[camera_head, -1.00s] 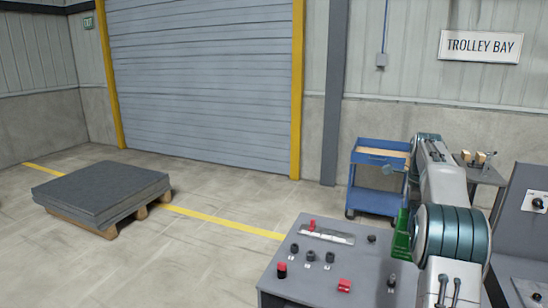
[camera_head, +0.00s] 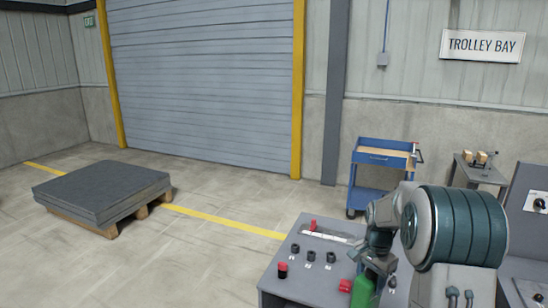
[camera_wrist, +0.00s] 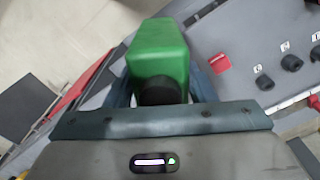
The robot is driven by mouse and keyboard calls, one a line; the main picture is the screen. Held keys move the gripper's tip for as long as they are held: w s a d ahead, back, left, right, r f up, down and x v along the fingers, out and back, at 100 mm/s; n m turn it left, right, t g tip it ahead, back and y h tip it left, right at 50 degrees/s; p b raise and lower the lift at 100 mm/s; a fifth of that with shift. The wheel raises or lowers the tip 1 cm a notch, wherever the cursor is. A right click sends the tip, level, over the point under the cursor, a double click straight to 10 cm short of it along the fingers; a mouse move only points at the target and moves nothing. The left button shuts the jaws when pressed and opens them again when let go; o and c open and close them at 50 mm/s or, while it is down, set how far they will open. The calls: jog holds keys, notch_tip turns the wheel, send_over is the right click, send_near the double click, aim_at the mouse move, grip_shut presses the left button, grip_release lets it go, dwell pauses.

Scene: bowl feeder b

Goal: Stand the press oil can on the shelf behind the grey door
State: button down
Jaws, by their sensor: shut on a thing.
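The green can (camera_head: 362,292) is held in my gripper (camera_head: 378,266) over the right part of the grey control console. In the wrist view the can (camera_wrist: 160,52) is a green block with a dark round part (camera_wrist: 156,92) towards my gripper (camera_wrist: 160,88), whose fingers lie on both sides of it. The can's lower part is cut off in the head view. No shelf or cabinet with a grey door can be made out; a large grey roller shutter (camera_head: 205,80) is closed at the back.
The console (camera_head: 300,285) carries several knobs and red buttons below and around the can. A blue trolley (camera_head: 378,185) and a small grey table (camera_head: 478,168) stand behind. A pallet with dark sheets (camera_head: 100,190) is at left. The floor between is clear.

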jog(key=s+a+f+n, duration=0.7)
jog(key=a+f+n, duration=0.4)
jog(key=a+f, duration=0.15)
notch_tip(320, 180, down, 11)
jog(key=d+b, duration=0.1)
jog(key=b, duration=0.9)
jog(key=shift+r, duration=0.15)
